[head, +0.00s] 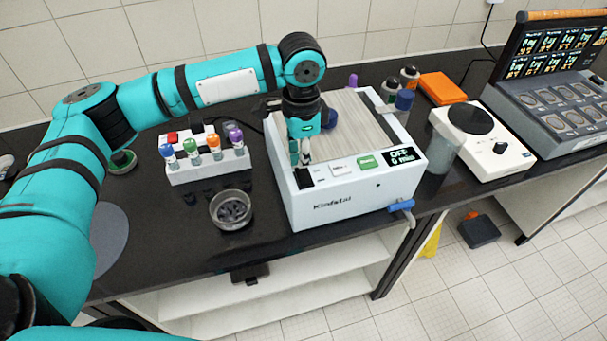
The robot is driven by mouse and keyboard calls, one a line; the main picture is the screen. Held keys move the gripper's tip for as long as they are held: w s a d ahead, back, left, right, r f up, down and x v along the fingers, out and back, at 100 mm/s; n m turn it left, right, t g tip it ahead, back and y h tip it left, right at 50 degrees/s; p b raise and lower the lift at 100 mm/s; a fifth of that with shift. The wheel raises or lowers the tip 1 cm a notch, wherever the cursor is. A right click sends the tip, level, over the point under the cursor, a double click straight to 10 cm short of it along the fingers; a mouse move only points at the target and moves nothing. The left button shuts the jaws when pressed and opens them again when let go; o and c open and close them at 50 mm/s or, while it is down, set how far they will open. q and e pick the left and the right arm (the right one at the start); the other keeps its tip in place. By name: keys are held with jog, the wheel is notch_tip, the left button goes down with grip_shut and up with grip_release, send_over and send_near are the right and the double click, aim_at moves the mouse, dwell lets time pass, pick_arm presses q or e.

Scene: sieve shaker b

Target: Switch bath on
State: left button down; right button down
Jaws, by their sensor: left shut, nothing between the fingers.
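The bath (345,208) is a white box-shaped unit with a ribbed grey lid, standing on the black bench. Its sloped front panel carries a green button (367,162) and a small dark display (401,157) that reads OFF and 0 mins. A black switch (304,178) sits at the panel's left end. My left gripper (304,168) points down over that left end, shut and empty, with its fingertips at or just above the black switch. I cannot tell whether they touch it. My right gripper is not in view.
A white rack (208,170) with several coloured-cap tubes and a glass dish (231,210) stand left of the bath. A clear beaker (443,140) and a white hotplate (483,142) stand to its right. A blue-handled tap (402,206) juts from the bath's front right.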

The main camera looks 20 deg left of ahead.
aim_at(302, 171)
pick_arm(q)
jog(key=shift+f, duration=1.05)
jog(key=shift+r, duration=0.1)
dwell(0.3)
jog(key=shift+r+p, duration=0.8)
jog(key=shift+p, duration=0.2)
notch_tip(302, 171, up, 5)
jog(key=p, duration=0.6)
jog(key=shift+r+p, duration=0.2)
jog(key=shift+p, duration=0.2)
jog(key=shift+f, duration=0.1)
